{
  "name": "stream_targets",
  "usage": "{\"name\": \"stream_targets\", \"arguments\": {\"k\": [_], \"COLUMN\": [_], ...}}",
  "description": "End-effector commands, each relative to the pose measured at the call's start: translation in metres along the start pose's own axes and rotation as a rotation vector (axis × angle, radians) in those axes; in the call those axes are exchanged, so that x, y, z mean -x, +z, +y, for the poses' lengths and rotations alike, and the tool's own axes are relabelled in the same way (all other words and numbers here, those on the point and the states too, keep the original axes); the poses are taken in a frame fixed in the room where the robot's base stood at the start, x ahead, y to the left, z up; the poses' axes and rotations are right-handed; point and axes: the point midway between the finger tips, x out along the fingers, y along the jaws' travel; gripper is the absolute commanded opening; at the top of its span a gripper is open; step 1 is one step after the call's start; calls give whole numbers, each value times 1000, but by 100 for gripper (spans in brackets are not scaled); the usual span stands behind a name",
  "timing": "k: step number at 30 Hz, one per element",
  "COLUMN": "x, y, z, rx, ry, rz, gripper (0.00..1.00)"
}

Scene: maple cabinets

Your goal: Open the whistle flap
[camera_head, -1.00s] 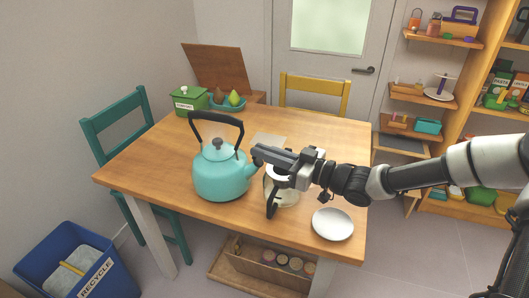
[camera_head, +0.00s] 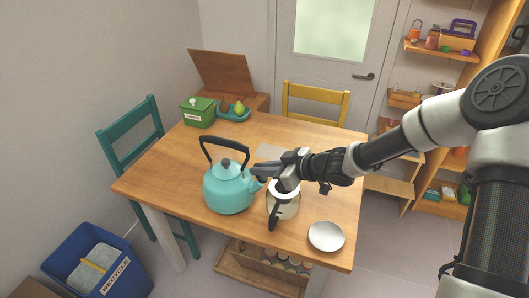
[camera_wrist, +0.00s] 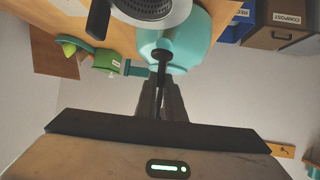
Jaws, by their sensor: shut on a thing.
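The teal kettle (camera_head: 229,190) stands upright on the wooden table, its black arched handle raised over the lid. Its spout points right, toward my gripper (camera_head: 264,173). The fingers are at the spout tip, closed on the small black whistle flap (camera_wrist: 161,56). In the wrist view the teal body (camera_wrist: 182,45) lies just beyond my gripper (camera_wrist: 161,85). The fingers cover much of the flap in the head view, and I cannot tell how far it is tilted.
A glass pot (camera_head: 284,207) with a white rim and black handle stands close under my gripper. A white bowl (camera_head: 326,236) is near the table's front right. A green box (camera_head: 198,112) and a teal tray with pears (camera_head: 233,115) are at the back left.

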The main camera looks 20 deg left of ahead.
Motion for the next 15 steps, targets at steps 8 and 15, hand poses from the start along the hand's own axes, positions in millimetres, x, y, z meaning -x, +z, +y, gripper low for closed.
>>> {"name": "stream_targets", "arguments": {"k": [8,15], "x": [-3,-10], "y": [-18,-16], "z": [-3,-4], "rx": [40,62], "ry": [13,23], "rz": [-217,-338], "gripper": [0,0]}}
